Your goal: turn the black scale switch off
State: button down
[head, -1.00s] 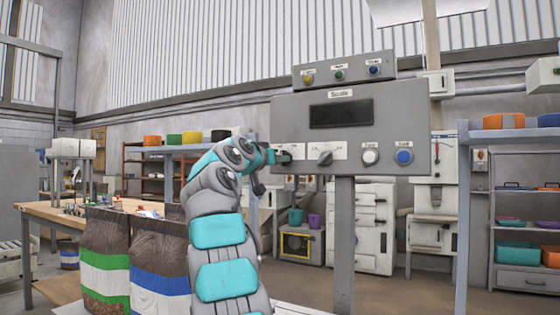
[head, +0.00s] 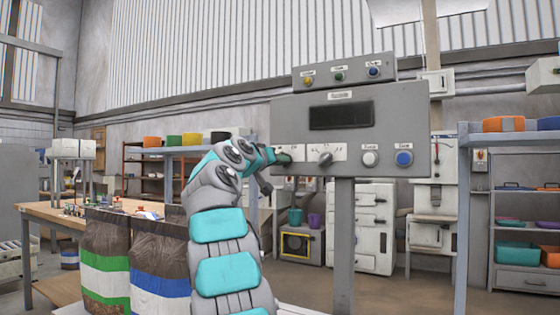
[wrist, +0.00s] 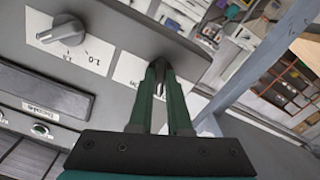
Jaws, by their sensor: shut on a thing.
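The grey scale panel (head: 290,115) stands on a post in front of me, with a dark display (head: 342,115). My gripper (head: 287,158) is at the lower left of the panel's face. In the wrist view, its two green fingers (wrist: 160,72) are shut on the small dark scale switch (wrist: 160,88), over a white label plate (wrist: 129,70). The fingers hide most of the switch, so its position cannot be told. In the head view my gripper and arm cover the switch.
A grey rotary knob (head: 325,158) sits just right of my gripper and also shows in the wrist view (wrist: 68,30). Further right are a white button (head: 370,158) and a blue button (head: 404,158). Filled bags (head: 160,285) stand left.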

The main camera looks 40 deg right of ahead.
jog(key=shift+n, duration=0.8)
jog(key=c, duration=0.9)
grip_release()
jog(key=shift+o, duration=0.2)
jog(key=b+v, duration=0.2)
jog(key=v, duration=0.5)
jog(key=shift+a, duration=0.4)
jog(key=shift+s, duration=0.15)
